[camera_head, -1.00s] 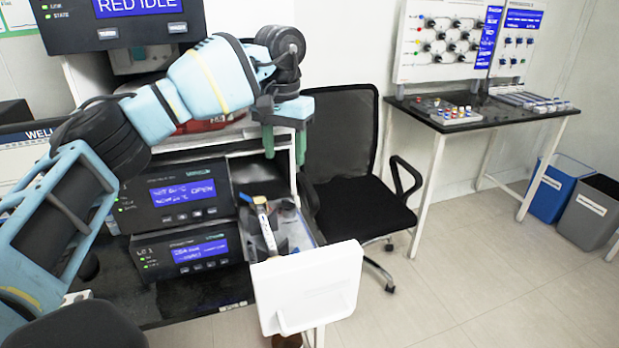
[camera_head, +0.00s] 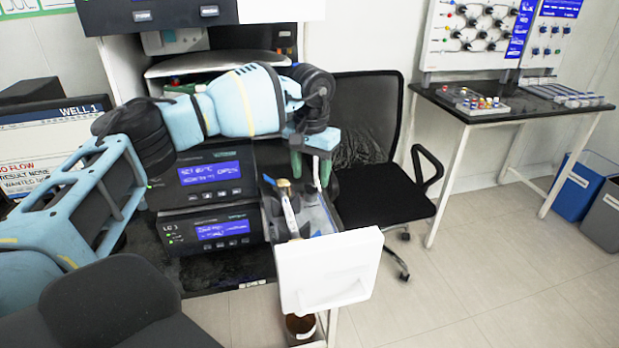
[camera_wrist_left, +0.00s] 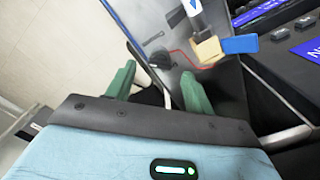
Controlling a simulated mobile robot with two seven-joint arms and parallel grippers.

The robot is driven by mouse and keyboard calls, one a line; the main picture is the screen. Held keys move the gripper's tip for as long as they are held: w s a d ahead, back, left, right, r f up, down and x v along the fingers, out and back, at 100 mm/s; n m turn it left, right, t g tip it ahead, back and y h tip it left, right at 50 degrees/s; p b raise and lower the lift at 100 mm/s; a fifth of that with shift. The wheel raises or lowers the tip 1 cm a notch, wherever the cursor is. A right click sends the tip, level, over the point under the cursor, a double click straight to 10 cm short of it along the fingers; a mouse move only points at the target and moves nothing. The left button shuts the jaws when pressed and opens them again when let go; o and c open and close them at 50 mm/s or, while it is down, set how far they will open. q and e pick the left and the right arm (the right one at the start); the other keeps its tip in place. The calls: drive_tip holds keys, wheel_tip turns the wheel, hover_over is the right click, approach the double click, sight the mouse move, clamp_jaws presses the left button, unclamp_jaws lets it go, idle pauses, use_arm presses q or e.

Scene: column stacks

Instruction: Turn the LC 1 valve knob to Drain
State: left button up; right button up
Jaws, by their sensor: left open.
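The LC 1 unit (camera_head: 212,232) is a dark box with a blue display, low in the rack in the head view. Beside it, an open compartment holds a brass fitting (camera_head: 283,184) with a blue lever (camera_head: 269,180). The wrist view also shows the brass fitting (camera_wrist_left: 208,48) and blue lever (camera_wrist_left: 240,45). A dark round knob (camera_wrist_left: 160,59) shows on the grey panel there; I cannot read a Drain mark. My left gripper (camera_head: 311,170) is open, green fingers pointing down above the compartment. In the wrist view, the knob appears just beyond the fingers (camera_wrist_left: 158,84). My right gripper is not in view.
A white panel with a handle (camera_head: 331,276) stands at the compartment's front. Another unit with a display (camera_head: 208,172) sits above LC 1. A black chair (camera_head: 383,190) is close on the right. A side table (camera_head: 512,108) and bins stand farther right.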

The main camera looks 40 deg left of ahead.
sight(311, 188)
use_arm(q)
drive_tip(key=shift+f, duration=1.2)
drive_tip(key=shift+c, duration=0.3)
drive_tip(key=c, duration=0.9)
